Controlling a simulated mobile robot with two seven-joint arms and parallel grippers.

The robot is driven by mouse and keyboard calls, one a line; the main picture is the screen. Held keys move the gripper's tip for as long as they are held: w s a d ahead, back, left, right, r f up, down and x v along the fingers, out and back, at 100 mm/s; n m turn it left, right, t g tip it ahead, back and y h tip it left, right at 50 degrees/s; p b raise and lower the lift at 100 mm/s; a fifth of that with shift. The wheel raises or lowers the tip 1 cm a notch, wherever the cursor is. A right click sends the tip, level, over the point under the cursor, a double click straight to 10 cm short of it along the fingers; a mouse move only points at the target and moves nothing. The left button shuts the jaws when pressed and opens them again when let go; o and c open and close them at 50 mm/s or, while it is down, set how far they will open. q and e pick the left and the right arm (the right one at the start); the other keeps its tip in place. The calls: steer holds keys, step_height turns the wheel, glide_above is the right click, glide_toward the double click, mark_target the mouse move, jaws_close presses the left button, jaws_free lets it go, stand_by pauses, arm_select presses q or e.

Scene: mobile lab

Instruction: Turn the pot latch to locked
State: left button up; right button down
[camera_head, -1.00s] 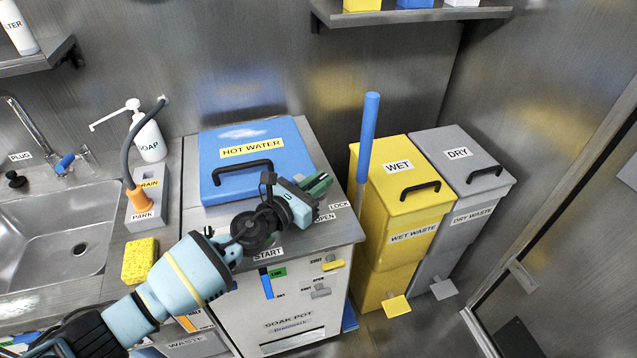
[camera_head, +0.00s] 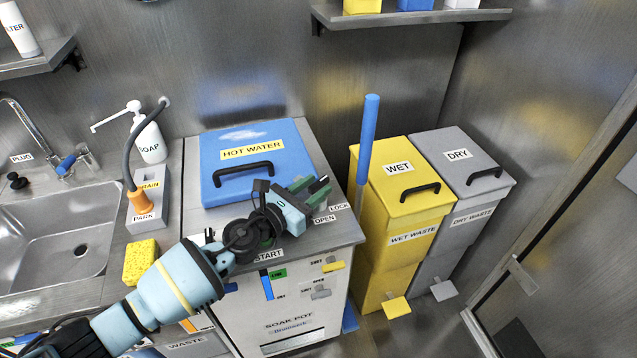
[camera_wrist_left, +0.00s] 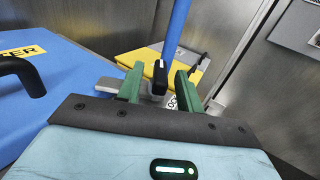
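The soap pot (camera_head: 285,325) has a blue lid marked HOT WATER (camera_head: 225,185). The LOCK label (camera_head: 340,207) and OPEN label (camera_head: 325,219) are on the pot's top, right of the lid. My left gripper (camera_head: 319,192) is over the pot's top right side beside these labels. In the left wrist view its two green fingers (camera_wrist_left: 158,90) stand apart, one on each side of the grey, black-tipped latch (camera_wrist_left: 159,76). I cannot tell whether either finger touches it. In the head view the gripper hides most of the latch. My right gripper is not in view.
A blue upright handle (camera_head: 368,135) stands just right of the pot. The yellow wet bin (camera_head: 385,250) and grey dry bin (camera_head: 470,165) stand further right. A sink (camera_head: 55,245), soap bottle (camera_head: 150,140) and yellow sponge (camera_head: 141,262) are at the left.

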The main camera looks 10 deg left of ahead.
arm_select(q)
steer(key=v, duration=0.5)
steer(key=shift+s+a+r, duration=0.1)
steer(key=shift+s+a, duration=0.1)
steer(key=shift+s, duration=0.15)
steer(key=shift+c, duration=0.5)
